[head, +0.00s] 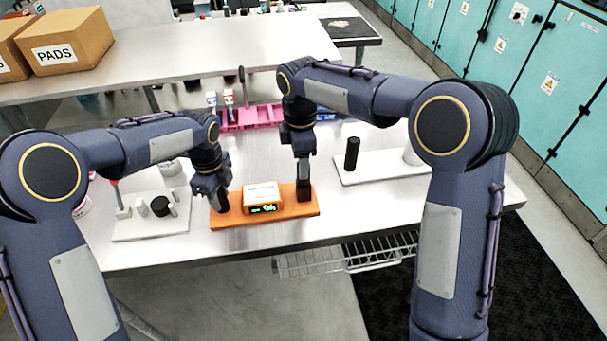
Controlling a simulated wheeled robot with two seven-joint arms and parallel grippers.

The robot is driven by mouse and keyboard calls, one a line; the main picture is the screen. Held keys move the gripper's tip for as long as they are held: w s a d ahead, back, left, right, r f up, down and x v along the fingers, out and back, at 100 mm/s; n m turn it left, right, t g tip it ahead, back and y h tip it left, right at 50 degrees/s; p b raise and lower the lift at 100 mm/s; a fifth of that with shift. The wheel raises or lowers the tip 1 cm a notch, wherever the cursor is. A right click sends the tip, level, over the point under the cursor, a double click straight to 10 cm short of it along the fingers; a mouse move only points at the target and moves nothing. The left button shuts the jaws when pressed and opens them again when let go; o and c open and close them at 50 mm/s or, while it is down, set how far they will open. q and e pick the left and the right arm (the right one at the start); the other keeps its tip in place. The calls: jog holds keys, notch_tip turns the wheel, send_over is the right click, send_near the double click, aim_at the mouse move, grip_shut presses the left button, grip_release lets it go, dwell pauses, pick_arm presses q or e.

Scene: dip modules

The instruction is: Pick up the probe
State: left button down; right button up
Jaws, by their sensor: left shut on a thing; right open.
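An orange board (282,214) lies on the table in the middle of the head view. A white boxy meter (262,197) with a green lit display stands on it. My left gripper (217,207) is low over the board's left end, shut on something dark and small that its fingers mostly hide. I cannot tell whether this is the probe. My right gripper (304,192) points down over the board's right part, right of the meter. It is open, with its fingertips close to the board; what lies between them cannot be made out. No probe can be clearly picked out.
A white board (135,231) at left carries a red-handled tool (117,194) and a black round piece (161,206). A white board (373,176) at right carries a black cylinder (352,153). A pink rack (258,117) stands behind. The table's front edge is close.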

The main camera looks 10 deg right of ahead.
jog(key=f, duration=0.4)
jog(key=shift+s+d+f, duration=0.15)
jog(key=shift+d+f, duration=0.15)
jog(key=shift+f, duration=0.1)
jog(key=c, duration=1.1)
notch_tip(320, 180, up, 10)
jog(key=shift+r, duration=0.1)
pick_arm(q)
jog(key=c, duration=0.9)
grip_release()
jog(key=shift+c, duration=0.2)
jog(key=shift+r, duration=0.15)
jog(key=shift+r+p, duration=2.95)
jog(key=shift+r, duration=0.75)
pick_arm(e)
notch_tip(320, 180, up, 6)
jog(key=shift+f, duration=0.15)
